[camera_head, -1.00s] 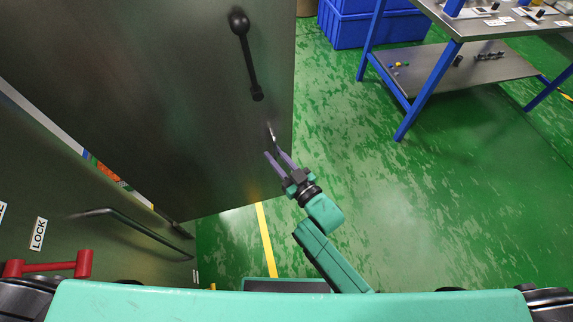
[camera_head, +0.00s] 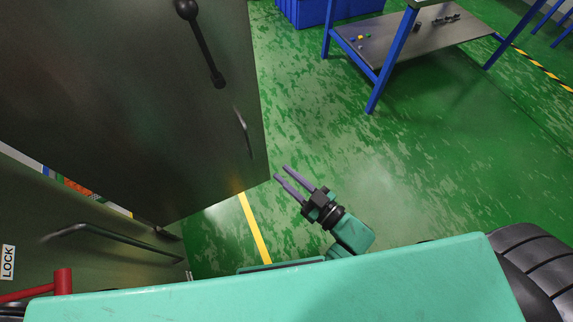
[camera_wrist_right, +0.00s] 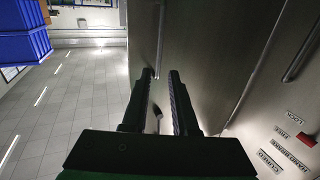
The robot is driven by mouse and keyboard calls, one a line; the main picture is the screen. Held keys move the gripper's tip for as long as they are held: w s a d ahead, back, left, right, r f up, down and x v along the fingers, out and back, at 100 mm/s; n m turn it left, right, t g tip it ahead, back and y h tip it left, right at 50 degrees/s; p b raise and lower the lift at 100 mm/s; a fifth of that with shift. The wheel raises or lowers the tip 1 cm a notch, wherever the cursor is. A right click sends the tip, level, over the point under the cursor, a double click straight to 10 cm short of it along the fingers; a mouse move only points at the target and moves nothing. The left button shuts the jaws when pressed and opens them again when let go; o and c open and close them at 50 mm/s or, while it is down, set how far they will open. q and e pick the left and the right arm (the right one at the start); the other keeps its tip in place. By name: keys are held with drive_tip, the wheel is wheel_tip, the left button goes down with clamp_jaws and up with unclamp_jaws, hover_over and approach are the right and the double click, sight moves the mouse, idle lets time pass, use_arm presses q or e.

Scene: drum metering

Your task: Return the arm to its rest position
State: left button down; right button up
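My right gripper (camera_head: 281,173) shows in the head view, in front of and to the right of the open grey door panel (camera_head: 130,110). Its two purple-grey fingers are parted with nothing between them. In the right wrist view the fingers (camera_wrist_right: 164,78) also stand apart and empty, with the door panel beyond them. The right forearm is folded close to my teal body at the bottom. My left gripper is not in view.
The door panel carries a black lever handle (camera_head: 203,45) and a thin handle (camera_head: 243,132). A second panel with a bar handle (camera_head: 110,238) and a red handle (camera_head: 63,281) is at lower left. A blue-legged table (camera_head: 390,60) stands at upper right. Green floor (camera_head: 400,170) is open between.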

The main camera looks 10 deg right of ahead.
drive_tip(key=shift+f, duration=0.1)
drive_tip(key=s+d+f+m+g+h, duration=0.15)
drive_tip(key=d+f, duration=0.25)
drive_tip(key=f, duration=0.5)
drive_tip(key=s+d+f+g+h, duration=0.1)
drive_tip(key=d+f+g+h, duration=0.2)
drive_tip(key=f, duration=0.5)
drive_tip(key=s+d+f+m+g+h, duration=0.1)
drive_tip(key=s+d+f+h, duration=0.15)
drive_tip(key=d+f, duration=0.5)
drive_tip(key=s+d+f+m+g+h, duration=0.1)
drive_tip(key=s+d+f+g+h, duration=0.1)
drive_tip(key=s+f, duration=0.5)
drive_tip(key=s+d+f+m+g+h, duration=0.1)
drive_tip(key=s+d+f+g, duration=0.3)
drive_tip(key=s, duration=0.8)
wheel_tip(320, 180, down, 4)
drive_tip(key=shift+s+d+r+g+h, duration=0.15)
drive_tip(key=shift+d+g+h, duration=0.2)
drive_tip(key=shift+g, duration=0.6)
drive_tip(key=shift+a, duration=0.15)
